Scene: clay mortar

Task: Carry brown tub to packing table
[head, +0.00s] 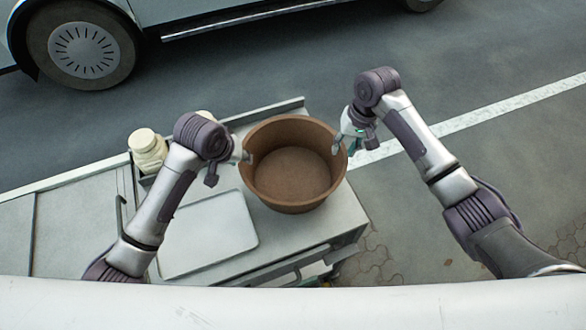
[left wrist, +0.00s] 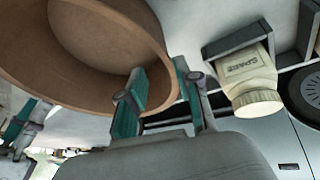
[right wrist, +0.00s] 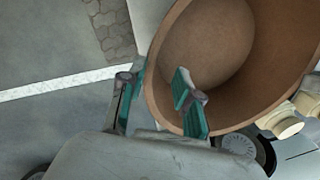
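The brown tub (head: 292,198), round and open, stands upright and empty on a grey worktop (head: 335,215). My left gripper (head: 243,152) is at the tub's left rim. In the left wrist view, its fingers (left wrist: 160,98) are apart, one inside the tub (left wrist: 90,45) and one outside, with the rim between them. My right gripper (head: 343,143) is at the right rim. In the right wrist view, its fingers (right wrist: 160,100) are also apart on either side of the tub's wall (right wrist: 235,75). I cannot tell which surface is the packing table.
A pale flat tray or board (head: 208,235) lies left of the tub. Cream jars (head: 147,148) stand in a holder behind my left arm. A vehicle (head: 90,45) is parked beyond the worktop. Open pavement (head: 480,150) with a white line lies to the right.

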